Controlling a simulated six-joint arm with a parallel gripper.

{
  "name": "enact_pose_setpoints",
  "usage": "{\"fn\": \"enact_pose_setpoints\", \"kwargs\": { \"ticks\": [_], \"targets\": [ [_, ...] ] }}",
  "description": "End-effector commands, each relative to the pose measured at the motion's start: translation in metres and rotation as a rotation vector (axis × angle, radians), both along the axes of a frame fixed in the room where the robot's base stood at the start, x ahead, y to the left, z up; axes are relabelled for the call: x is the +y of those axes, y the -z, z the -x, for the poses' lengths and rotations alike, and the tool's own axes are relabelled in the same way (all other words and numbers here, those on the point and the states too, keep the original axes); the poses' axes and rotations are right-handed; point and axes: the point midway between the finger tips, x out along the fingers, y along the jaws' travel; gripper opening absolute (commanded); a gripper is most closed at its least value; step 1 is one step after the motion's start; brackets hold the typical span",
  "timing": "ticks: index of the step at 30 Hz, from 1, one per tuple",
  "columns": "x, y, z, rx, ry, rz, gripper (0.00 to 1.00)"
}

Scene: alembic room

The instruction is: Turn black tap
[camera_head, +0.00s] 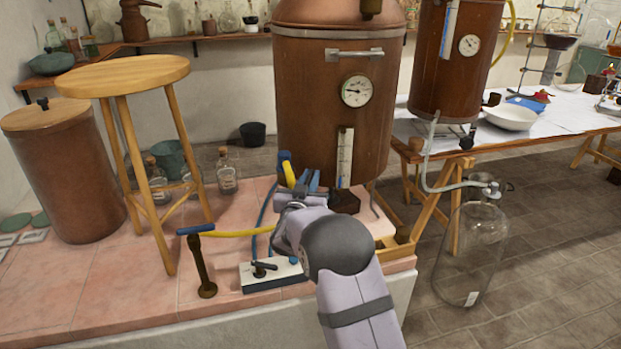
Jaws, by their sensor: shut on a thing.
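My gripper (313,181) reaches from the front to the foot of the large copper still (332,115). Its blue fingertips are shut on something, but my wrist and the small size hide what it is. A dark block (344,201) is just right of the fingers. A small black tap handle (262,268) stands on a white box (280,272) in front, left of my arm and apart from the fingers. I cannot tell which one the task means.
Yellow (238,233) and blue (262,203) hoses run left of my gripper. A dark stand with a blue top (202,262) and a wooden stool (123,78) are further left. A large glass bottle (470,255) stands on the floor at right. Pink tiles at front left are clear.

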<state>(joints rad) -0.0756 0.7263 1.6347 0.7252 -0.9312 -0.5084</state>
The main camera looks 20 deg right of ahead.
Motion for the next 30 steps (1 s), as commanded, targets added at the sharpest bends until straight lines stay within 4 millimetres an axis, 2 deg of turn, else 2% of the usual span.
{"fn": "enact_pose_setpoints", "kwargs": {
  "ticks": [2, 3, 5, 17, 23, 30],
  "targets": [
    [0.001, -0.001, 0.0, -0.002, -0.001, 0.0, 0.0],
    [0.001, -0.001, 0.0, -0.002, -0.001, 0.0, 0.21],
    [0.0, -0.001, 0.0, -0.002, -0.001, 0.0, 0.33],
    [0.002, -0.001, 0.003, -0.002, -0.001, 0.0, 0.33],
    [0.01, 0.0, 0.019, -0.001, -0.002, 0.0, 0.33],
    [0.025, -0.001, 0.046, -0.002, -0.003, 0.0, 0.33]
  ]
}}
